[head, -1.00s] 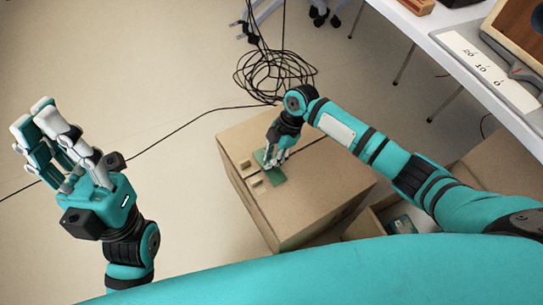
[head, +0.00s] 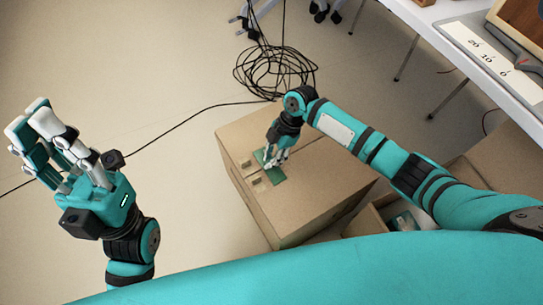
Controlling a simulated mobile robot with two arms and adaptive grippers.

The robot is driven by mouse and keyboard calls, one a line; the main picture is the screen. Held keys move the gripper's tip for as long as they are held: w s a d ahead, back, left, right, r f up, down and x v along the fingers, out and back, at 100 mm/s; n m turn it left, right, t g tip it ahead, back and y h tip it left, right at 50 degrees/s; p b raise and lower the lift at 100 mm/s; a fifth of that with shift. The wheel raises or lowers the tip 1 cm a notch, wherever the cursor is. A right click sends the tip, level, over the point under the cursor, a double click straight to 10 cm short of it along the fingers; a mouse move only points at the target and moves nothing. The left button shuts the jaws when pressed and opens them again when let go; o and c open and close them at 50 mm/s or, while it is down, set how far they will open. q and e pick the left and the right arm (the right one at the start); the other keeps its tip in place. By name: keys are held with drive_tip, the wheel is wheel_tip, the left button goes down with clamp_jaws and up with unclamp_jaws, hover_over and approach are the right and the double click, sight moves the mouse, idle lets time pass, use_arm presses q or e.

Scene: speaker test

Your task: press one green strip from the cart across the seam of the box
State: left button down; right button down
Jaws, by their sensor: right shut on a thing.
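The brown cardboard box (head: 315,190) stands on the floor in the middle of the head view. A seam runs across its top. A green strip (head: 277,176) lies at the top's left part, by the seam. My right gripper (head: 270,163) is over the strip and shut on it; its fingers cover part of the strip, and I cannot tell how much of it touches the box. My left gripper (head: 28,118) is raised at the far left, open and empty, away from the box.
Two small tan pieces show on the box top, one of them here (head: 255,180). An open brown container (head: 368,222) with something green inside stands right of the box. A coiled black cable (head: 275,70) lies behind. A white table (head: 440,50) is at the upper right.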

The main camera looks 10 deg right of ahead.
drive_tip(key=shift+f, duration=0.1)
drive_tip(key=c, duration=1.3)
unclamp_jaws()
